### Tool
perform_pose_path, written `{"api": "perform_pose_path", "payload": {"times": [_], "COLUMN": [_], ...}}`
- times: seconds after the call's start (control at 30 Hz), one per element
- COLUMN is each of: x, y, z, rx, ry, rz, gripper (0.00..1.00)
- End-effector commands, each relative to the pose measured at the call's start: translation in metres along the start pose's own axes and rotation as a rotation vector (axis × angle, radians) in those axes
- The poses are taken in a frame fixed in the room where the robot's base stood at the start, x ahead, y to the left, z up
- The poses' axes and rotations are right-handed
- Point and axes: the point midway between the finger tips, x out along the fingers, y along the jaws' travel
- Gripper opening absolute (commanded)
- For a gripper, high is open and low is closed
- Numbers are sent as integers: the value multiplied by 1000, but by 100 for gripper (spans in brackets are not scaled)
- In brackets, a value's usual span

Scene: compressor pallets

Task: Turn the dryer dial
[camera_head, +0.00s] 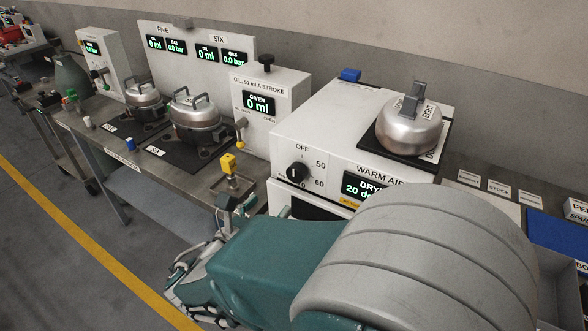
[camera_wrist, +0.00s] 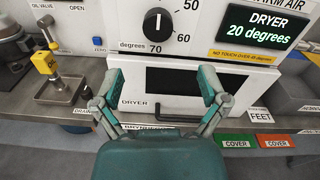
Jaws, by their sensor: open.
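The dryer (camera_head: 330,120) is a white box on the bench with a warm-air panel and a display that reads 20 degrees. Its dial (camera_head: 293,173) is a round black knob with a white pointer line, on the left of the panel. In the wrist view the dial (camera_wrist: 158,24) is upright-pointed, with marks 50, 60 and 70 degrees around its right and lower side. My gripper (camera_wrist: 161,82) is open and empty, its two fingers apart, below the dial in that view and not touching it. In the head view my arm hides most of the dryer's lower front.
Below the panel is the dryer door with a black handle (camera_wrist: 178,114). A silver compressor (camera_head: 408,132) labelled eight stands on the dryer. Green and orange cover labels (camera_wrist: 232,141) lie at the lower right.

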Motion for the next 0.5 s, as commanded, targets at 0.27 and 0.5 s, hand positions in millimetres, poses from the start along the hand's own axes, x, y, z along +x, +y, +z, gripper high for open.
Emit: {"api": "perform_pose_path", "payload": {"times": [0.27,0.5], "x": [22,67], "y": [3,6], "z": [1,2], "rx": [-15,-15], "ry": [-17,-16], "rz": [12,11], "gripper": [93,93]}}
